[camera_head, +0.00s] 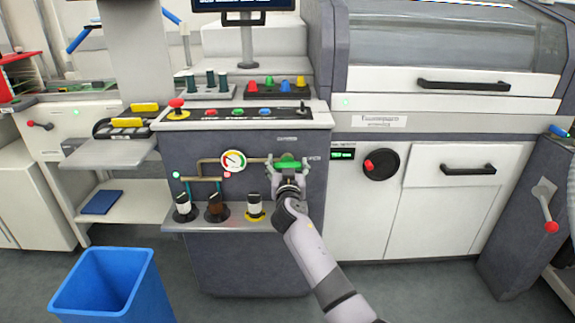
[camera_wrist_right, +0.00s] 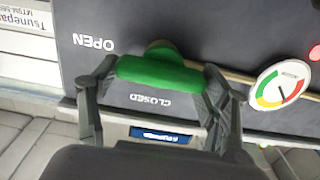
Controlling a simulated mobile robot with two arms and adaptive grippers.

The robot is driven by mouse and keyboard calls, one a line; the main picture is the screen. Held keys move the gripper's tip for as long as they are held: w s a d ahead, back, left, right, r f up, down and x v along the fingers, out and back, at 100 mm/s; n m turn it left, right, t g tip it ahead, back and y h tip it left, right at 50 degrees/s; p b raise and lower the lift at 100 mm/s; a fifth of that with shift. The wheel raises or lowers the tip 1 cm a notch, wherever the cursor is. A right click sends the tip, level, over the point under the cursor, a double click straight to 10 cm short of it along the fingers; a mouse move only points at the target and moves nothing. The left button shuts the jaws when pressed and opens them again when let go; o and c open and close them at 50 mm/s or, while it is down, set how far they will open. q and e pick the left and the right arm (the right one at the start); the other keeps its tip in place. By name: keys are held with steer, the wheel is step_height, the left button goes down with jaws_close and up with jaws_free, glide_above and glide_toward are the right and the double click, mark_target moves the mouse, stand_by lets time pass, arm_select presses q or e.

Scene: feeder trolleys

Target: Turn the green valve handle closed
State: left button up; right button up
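The green valve handle (camera_head: 288,161) sits on the dark front panel of the console, right of the round gauge. It lies about level, with the OPEN label off its right end and the CLOSED label above it. My right gripper (camera_head: 288,168) is at the handle. In the right wrist view the green handle (camera_wrist_right: 160,73) lies lengthwise between the two fingers of my right gripper (camera_wrist_right: 160,80), which appear to touch its ends. That view shows the labels upside down. My left gripper is not in view.
The gauge (camera_head: 233,160) and copper pipes are left of the valve. A ledge (camera_head: 225,221) below holds several capped bottles. A black dial (camera_head: 381,164) with a red knob is to the right. A blue bin (camera_head: 110,285) stands on the floor at the lower left.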

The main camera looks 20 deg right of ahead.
steer(key=c, duration=0.6)
